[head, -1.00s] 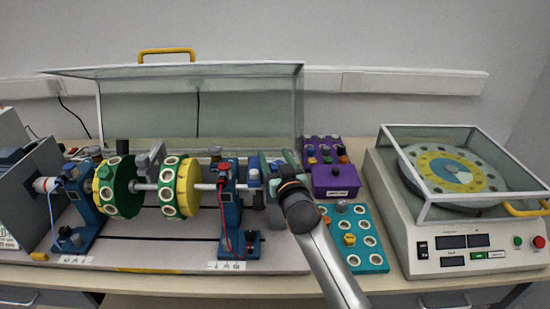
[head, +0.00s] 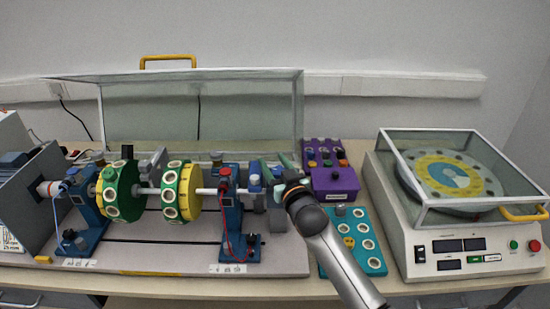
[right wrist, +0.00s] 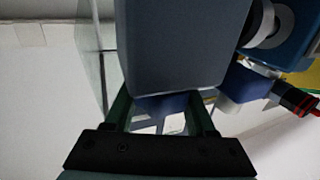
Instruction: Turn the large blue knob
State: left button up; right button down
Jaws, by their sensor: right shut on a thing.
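My right gripper (head: 276,168) reaches in over the right end of the shaft rig. In the right wrist view its two green fingers (right wrist: 162,112) are closed on the sides of a blue knob (right wrist: 165,103). The knob sits against the end of a large grey block (right wrist: 185,45), which fills the middle of that view. In the head view the grey block (head: 277,216) shows below the gripper, and the held knob is mostly hidden by the fingers. My left gripper is not in view.
Left of the gripper stand a blue bearing stand (head: 230,215) and a shaft with a green disc (head: 122,190) and a yellow-green disc (head: 184,192). A purple box (head: 333,181) and teal plate (head: 355,242) lie right. A clear cover (head: 200,110) stands open behind.

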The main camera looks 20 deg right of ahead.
jog(key=n+y+p, duration=0.1)
jog(key=n+y, duration=0.1)
jog(key=y, duration=0.1)
jog(key=shift+a+g, duration=0.1)
jog(key=shift+g, duration=0.2)
jog(key=shift+s+a+n+g+y, duration=0.1)
jog(key=shift+a+n+g+y, duration=0.2)
jog(key=shift+n+y, duration=0.45)
jog(key=shift+s+a+n+g+y, duration=0.1)
jog(key=shift+n+g+y, duration=0.35)
jog(key=shift+y, duration=0.9)
jog(key=c, duration=0.5)
grip_release()
jog(key=shift+a, duration=0.1)
jog(key=shift+b+v, duration=0.45)
jog(key=shift+v, duration=5.85)
jog(key=shift+r, duration=0.1)
